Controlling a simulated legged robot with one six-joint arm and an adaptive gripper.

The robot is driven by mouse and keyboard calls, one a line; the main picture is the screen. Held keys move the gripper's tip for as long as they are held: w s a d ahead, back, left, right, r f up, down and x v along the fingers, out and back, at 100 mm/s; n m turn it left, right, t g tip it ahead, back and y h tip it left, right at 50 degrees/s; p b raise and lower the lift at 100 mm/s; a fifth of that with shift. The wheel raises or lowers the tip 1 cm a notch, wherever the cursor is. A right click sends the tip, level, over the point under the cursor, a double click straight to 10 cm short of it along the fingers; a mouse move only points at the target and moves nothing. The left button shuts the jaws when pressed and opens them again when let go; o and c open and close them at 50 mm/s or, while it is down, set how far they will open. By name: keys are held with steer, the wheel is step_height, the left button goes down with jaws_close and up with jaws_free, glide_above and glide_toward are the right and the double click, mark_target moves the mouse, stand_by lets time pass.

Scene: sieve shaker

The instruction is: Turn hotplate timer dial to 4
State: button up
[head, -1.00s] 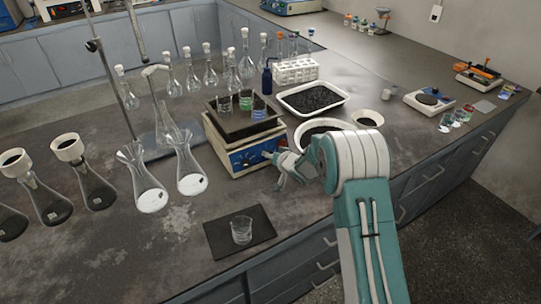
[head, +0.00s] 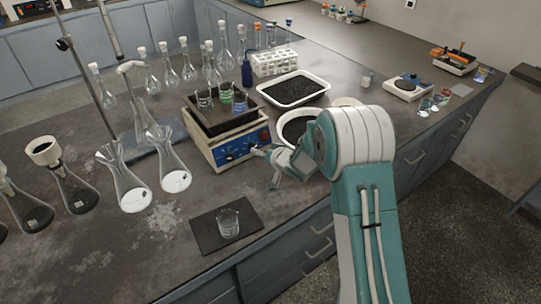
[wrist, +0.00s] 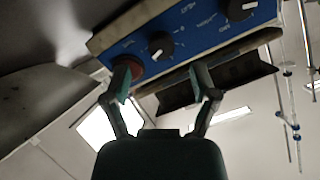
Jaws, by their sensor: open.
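The hotplate (head: 203,145) stands on the bench with its blue control panel (head: 238,149) facing me. In the wrist view the panel (wrist: 190,33) looks steeply tilted and carries a black dial (wrist: 161,46) with a white pointer, a second black dial (wrist: 240,8) at the top right, and a reddish round part (wrist: 126,74) at its left end. My gripper (wrist: 165,82) is open and empty, its fingers spread below the panel. The left finger overlaps the reddish part; contact cannot be told. In the head view my gripper (head: 265,167) is by the panel's right end. Dial numbers are unreadable.
Beakers (head: 239,100) stand in a dark tray on top of the hotplate. A white bowl (head: 284,136) of dark grains is close behind my gripper. A beaker (head: 228,223) on a dark mat (head: 204,237) stands in front. Flasks (head: 174,181) stand to the left.

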mark_target(254, 147)
steer(key=v, duration=0.6)
steer(key=w+a+f+n, duration=0.1)
steer(key=w+a, duration=0.1)
steer(key=w+a+f+n, duration=0.1)
steer(key=w+a, duration=0.1)
steer(key=w, duration=0.1)
steer(key=w+a+f+n, duration=0.1)
steer(key=w+a+f, duration=0.1)
steer(key=w, duration=0.1)
steer(key=shift+w+a+f, duration=0.1)
steer(key=shift+w+a, duration=0.05)
steer(key=shift+w, duration=0.1)
stand_by(0.4)
steer(key=shift+c, duration=0.3)
jaws_close()
